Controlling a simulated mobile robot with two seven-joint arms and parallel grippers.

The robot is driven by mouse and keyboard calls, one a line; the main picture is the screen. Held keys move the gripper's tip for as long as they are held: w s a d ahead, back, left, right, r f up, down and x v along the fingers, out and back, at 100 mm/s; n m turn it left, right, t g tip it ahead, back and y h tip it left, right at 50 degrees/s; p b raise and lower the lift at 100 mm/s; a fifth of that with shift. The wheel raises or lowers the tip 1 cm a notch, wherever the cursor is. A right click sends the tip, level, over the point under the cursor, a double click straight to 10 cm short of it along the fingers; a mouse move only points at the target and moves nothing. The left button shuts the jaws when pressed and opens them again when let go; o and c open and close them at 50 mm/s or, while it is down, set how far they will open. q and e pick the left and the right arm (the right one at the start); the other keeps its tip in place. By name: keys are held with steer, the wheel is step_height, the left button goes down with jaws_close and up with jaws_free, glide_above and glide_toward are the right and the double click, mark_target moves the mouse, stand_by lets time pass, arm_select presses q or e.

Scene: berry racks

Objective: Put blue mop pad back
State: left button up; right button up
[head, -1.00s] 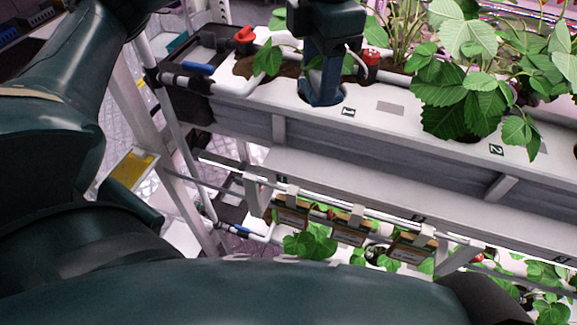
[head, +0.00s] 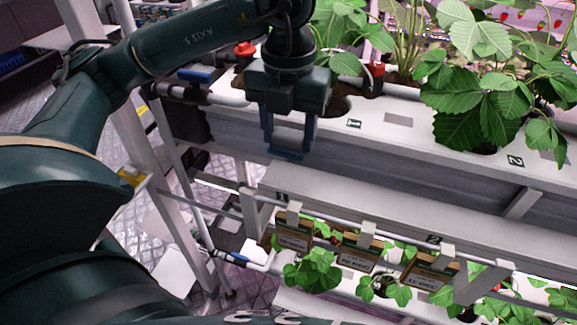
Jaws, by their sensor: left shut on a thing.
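My left gripper (head: 288,140) reaches in from the left and points down at the front edge of the upper white planter (head: 375,123). It is shut on a small dark blue thing (head: 287,154) that shows as a strip between the fingertips. This fits the blue mop pad, but most of it is hidden and its shape is unclear. The gripper is near the planter's open hole (head: 345,104), left of the label 1. No other blue pad shows clearly. My right gripper is not in view.
Leafy plants (head: 480,95) fill the upper planter's right side. Red-capped fittings (head: 376,72) and a pipe with a blue handle (head: 195,76) are near the gripper. A lower rack holds hanging signs (head: 358,252) and plants. A metal post (head: 160,170) stands left.

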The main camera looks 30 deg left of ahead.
mark_target(288, 135)
arm_select(q)
steer(key=shift+f, duration=3.35)
steer(key=shift+f+b, duration=0.2)
steer(key=shift+b, duration=0.2)
steer(key=o, duration=0.9)
steer(key=shift+o, duration=0.2)
step_height(288, 135, up, 12)
steer(key=shift+r+p, duration=0.25)
steer(key=shift+p, duration=0.55)
